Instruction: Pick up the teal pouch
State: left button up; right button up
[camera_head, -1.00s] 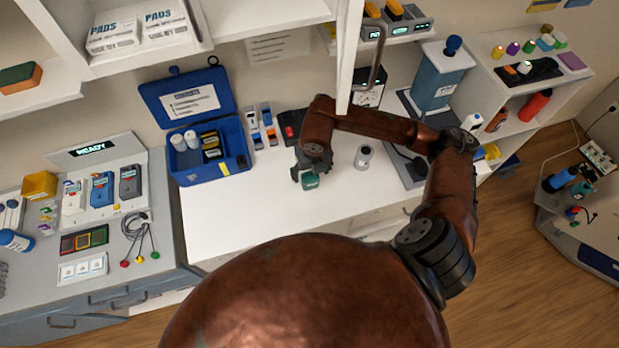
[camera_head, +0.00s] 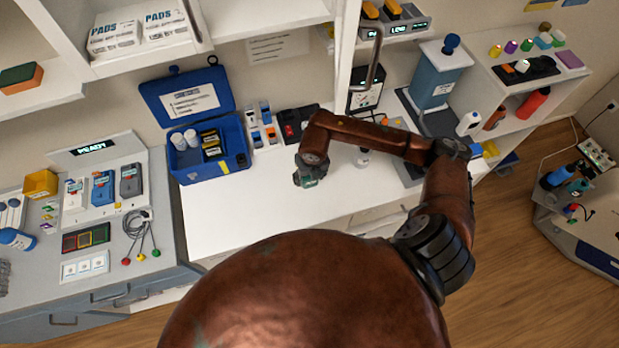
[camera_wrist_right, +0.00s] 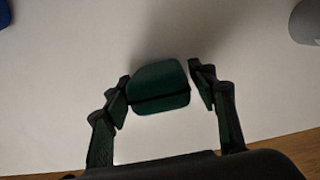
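The teal pouch (camera_wrist_right: 158,84) shows in the right wrist view as a dark green rounded block with a dark band across it. My right gripper (camera_wrist_right: 160,88) has one finger on each side of the pouch. The left finger in this view looks close against the pouch, and a narrow gap shows at the other finger. In the head view my right gripper (camera_head: 310,178) points down over the white counter (camera_head: 255,215) and mostly hides the pouch. My left gripper is not in view.
A blue open case (camera_head: 210,150) stands left of the gripper. A small grey-white container (camera_head: 362,157) stands to the right, partly behind my arm. Small devices (camera_head: 265,130) line the back. The front left of the counter is clear.

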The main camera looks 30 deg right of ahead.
jog(key=c, duration=1)
jog(key=shift+r, duration=0.1)
jog(key=shift+w+r, duration=0.1)
jog(key=shift+r, duration=0.35)
jog(key=shift+a+r+b, duration=0.2)
jog(key=shift+r+b, duration=0.25)
jog(key=shift+r, duration=0.8)
jog(key=s+a+r, duration=0.2)
jog(key=a+r, duration=0.1)
jog(key=a, duration=0.1)
jog(key=s+a+r+b, duration=0.1)
jog(key=s+a+r, duration=0.1)
jog(key=a+r, duration=0.1)
jog(key=s+a+r, duration=0.2)
jog(key=a+r, duration=0.1)
jog(key=a, duration=0.2)
jog(key=shift+s+r, duration=0.25)
jog(key=shift+s, duration=0.05)
